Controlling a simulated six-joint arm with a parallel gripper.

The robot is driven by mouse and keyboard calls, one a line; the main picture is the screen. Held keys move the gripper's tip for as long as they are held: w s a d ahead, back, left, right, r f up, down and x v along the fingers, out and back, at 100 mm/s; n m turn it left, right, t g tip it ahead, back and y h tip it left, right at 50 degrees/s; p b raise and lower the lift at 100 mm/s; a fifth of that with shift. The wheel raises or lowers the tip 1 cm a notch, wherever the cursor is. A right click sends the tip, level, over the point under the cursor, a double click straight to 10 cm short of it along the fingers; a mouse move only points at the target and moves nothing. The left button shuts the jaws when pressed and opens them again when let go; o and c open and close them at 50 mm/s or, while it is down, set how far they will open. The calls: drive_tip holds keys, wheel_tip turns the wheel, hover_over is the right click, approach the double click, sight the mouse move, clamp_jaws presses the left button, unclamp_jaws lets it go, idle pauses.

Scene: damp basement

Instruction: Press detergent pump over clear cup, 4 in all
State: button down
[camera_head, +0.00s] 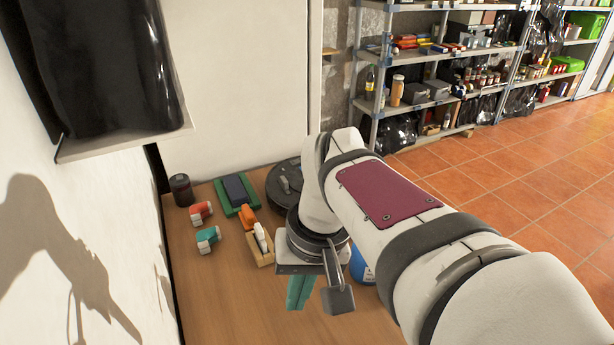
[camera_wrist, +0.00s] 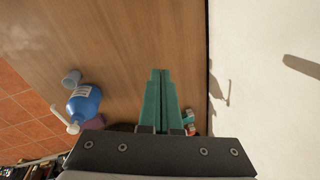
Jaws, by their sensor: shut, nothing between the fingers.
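The detergent bottle (camera_wrist: 85,102) is blue with a pale label and a white pump (camera_wrist: 73,128). It shows in the wrist view left of my gripper, and the clear cup (camera_wrist: 71,77), greyish here, is close beside it. In the head view only a blue edge of the bottle (camera_head: 360,266) shows; my arm hides the rest, and I cannot make out the cup there. My gripper (camera_wrist: 160,71) has teal fingers that are together and empty. In the head view my gripper (camera_head: 298,306) is over the wooden table, left of the bottle and apart from it.
On the table (camera_head: 225,300) stand a dark can (camera_head: 181,190), red (camera_head: 201,212) and teal (camera_head: 208,239) containers, a green tray (camera_head: 225,205), a wooden box (camera_head: 264,260) and a black round object (camera_head: 286,185). A wall borders the left. The table's near left is clear.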

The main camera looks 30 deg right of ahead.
drive_tip(key=w+d+r+n, duration=0.1)
drive_tip(key=w+d, duration=0.3)
drive_tip(key=d, duration=0.5)
drive_tip(key=w+d+r+n+t+h, duration=0.1)
drive_tip(key=w+d, duration=0.3)
drive_tip(key=d, duration=0.5)
drive_tip(key=w+d+r+n+t, duration=0.1)
drive_tip(key=w+d, duration=0.3)
drive_tip(key=d, duration=0.5)
drive_tip(key=shift+w+d+r+n+h, duration=0.15)
drive_tip(key=shift+w+r+n+h, duration=0.15)
drive_tip(key=shift+r+n, duration=0.15)
drive_tip(key=x, duration=1.3)
drive_tip(key=shift+s, duration=0.3)
drive_tip(key=shift+f, duration=0.5)
